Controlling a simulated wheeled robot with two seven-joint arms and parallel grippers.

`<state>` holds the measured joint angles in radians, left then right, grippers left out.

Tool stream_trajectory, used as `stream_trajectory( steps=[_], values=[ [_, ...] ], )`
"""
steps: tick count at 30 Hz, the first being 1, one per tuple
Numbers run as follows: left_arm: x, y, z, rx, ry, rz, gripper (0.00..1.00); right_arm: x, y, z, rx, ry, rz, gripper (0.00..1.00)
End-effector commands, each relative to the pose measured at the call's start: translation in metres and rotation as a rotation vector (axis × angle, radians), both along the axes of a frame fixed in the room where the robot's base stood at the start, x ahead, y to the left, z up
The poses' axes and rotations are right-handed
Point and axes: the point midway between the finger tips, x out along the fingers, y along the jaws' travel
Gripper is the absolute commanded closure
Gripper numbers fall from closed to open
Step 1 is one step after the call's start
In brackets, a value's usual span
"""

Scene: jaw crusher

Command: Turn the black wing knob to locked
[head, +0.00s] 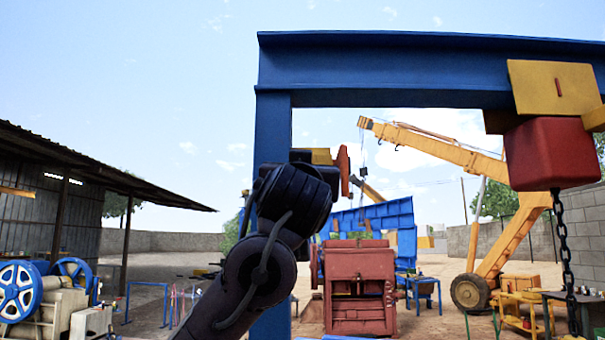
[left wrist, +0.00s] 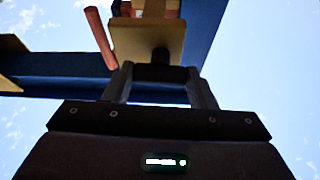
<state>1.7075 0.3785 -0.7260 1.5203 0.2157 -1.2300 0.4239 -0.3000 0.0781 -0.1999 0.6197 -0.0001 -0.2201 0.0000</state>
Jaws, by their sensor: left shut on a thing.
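The black wing knob (left wrist: 161,72) shows in the left wrist view on the underside of a yellow plate or box (left wrist: 150,40). My left gripper (left wrist: 160,78) has its two fingers on either side of the knob and is shut on it. The knob's wing angle and any lock marking are too dark and small to read. In the head view my left arm rises in front of the blue post and hides the knob and fingertips. The yellow box (head: 320,156) shows just beyond my wrist. My right gripper is in neither view.
A red lever (left wrist: 101,38) hangs beside the yellow plate, left of the fingers. The blue gantry beam (head: 420,75) runs overhead, with a red hoist block (head: 552,153) and chain (head: 563,240) at right. A red crusher (head: 360,290) stands beyond.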

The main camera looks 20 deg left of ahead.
Motion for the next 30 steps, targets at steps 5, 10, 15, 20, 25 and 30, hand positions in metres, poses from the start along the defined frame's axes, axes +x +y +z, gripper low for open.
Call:
stream_trajectory(
  steps=[5,10,15,20,25,30],
  values=[
    [0.000,0.000,-0.001,0.105,0.030,-0.005,0.72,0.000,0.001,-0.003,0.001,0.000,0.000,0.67],
    [-0.001,0.001,0.001,0.248,0.071,-0.005,0.72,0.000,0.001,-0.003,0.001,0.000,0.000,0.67],
    [-0.001,0.002,0.002,0.406,0.115,-0.005,0.72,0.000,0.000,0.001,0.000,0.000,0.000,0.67],
    [-0.001,0.003,0.004,0.551,0.157,-0.005,0.72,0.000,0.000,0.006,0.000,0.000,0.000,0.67],
    [-0.002,0.003,0.005,0.707,0.202,-0.004,0.72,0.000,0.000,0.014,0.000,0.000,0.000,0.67],
    [-0.002,0.004,0.006,0.863,0.246,-0.004,0.72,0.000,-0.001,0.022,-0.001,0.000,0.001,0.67]
  ],
)
